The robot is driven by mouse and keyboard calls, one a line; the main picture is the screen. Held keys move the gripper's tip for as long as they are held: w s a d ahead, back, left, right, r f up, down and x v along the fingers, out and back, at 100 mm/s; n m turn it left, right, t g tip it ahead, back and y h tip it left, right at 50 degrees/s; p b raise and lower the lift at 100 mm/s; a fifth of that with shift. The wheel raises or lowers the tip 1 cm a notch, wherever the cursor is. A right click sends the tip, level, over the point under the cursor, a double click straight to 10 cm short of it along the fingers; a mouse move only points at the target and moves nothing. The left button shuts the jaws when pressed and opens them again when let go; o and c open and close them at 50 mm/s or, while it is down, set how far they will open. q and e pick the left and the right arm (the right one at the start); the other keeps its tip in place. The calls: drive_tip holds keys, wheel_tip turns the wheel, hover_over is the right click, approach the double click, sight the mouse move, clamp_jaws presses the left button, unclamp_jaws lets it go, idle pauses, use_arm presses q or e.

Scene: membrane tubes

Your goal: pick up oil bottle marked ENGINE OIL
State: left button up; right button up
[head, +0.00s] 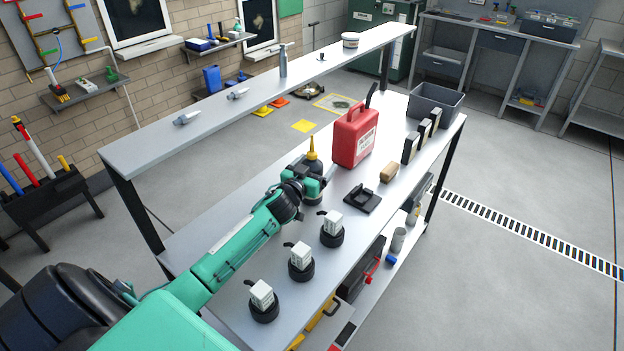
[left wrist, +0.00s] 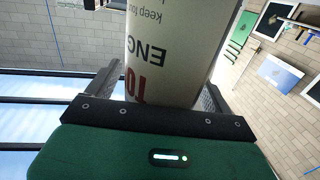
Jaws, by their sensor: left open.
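The oil bottle (head: 311,149) shows its yellow spout and a bit of dark body above my left gripper (head: 314,174) in the head view; the gripper hides the rest. It stands upright on the bench. In the left wrist view the bottle's pale label (left wrist: 170,50) fills the gap between the two fingers. Upside-down print reading "ENG" is visible there, with red letters below. My left gripper is open, with one finger on each side of the bottle. Whether the fingers touch it I cannot tell. My right gripper is not in view.
A red jerry can (head: 350,146) stands close behind and right of the bottle. A black stand (head: 361,199), a tan block (head: 388,173) and several white-and-black parts (head: 301,262) are on the bench. A raised shelf (head: 210,118) runs along the bench's far side. A grey bin (head: 436,104) is at the far end.

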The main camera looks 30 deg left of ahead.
use_arm(q)
drive_tip(key=c, duration=1.4)
drive_tip(key=shift+c, duration=0.2)
drive_tip(key=shift+r, duration=0.15)
